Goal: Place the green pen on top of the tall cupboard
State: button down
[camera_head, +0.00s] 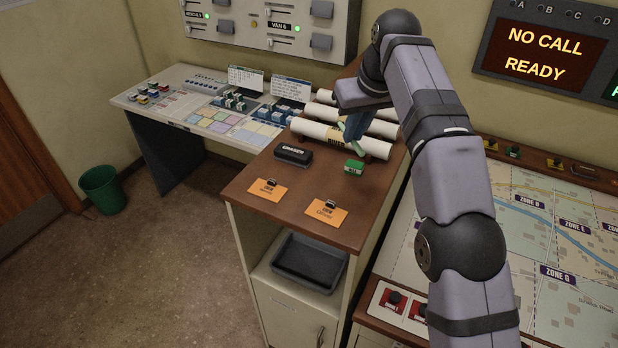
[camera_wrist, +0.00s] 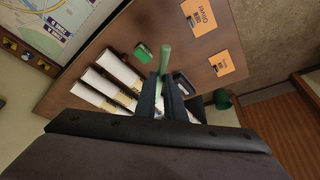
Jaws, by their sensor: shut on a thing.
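The tall cupboard has a brown wooden top (camera_head: 318,180) and a cream body. My gripper (camera_head: 354,130) is above the back part of this top, near the rolled charts. It is shut on the green pen (camera_wrist: 164,58), whose pale green length sticks out past the fingertips in the wrist view. I cannot tell the exact gap between pen and top.
On the cupboard top are a black eraser (camera_head: 293,155), a small green block (camera_head: 354,167), two orange cards (camera_head: 326,212) and (camera_head: 267,189), and white rolled charts (camera_head: 310,128) at the back. A dark tray (camera_head: 310,262) sits in the shelf below. Bare wood shows between the cards and eraser.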

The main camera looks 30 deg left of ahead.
aim_at(357, 143)
jog(key=shift+d+f, duration=0.2)
jog(key=shift+f, duration=0.85)
notch_tip(357, 143, down, 3)
jog(key=shift+r, duration=0.1)
jog(key=shift+f+p, duration=1.25)
jog(key=shift+f, duration=3.75)
jog(key=shift+f, duration=0.15)
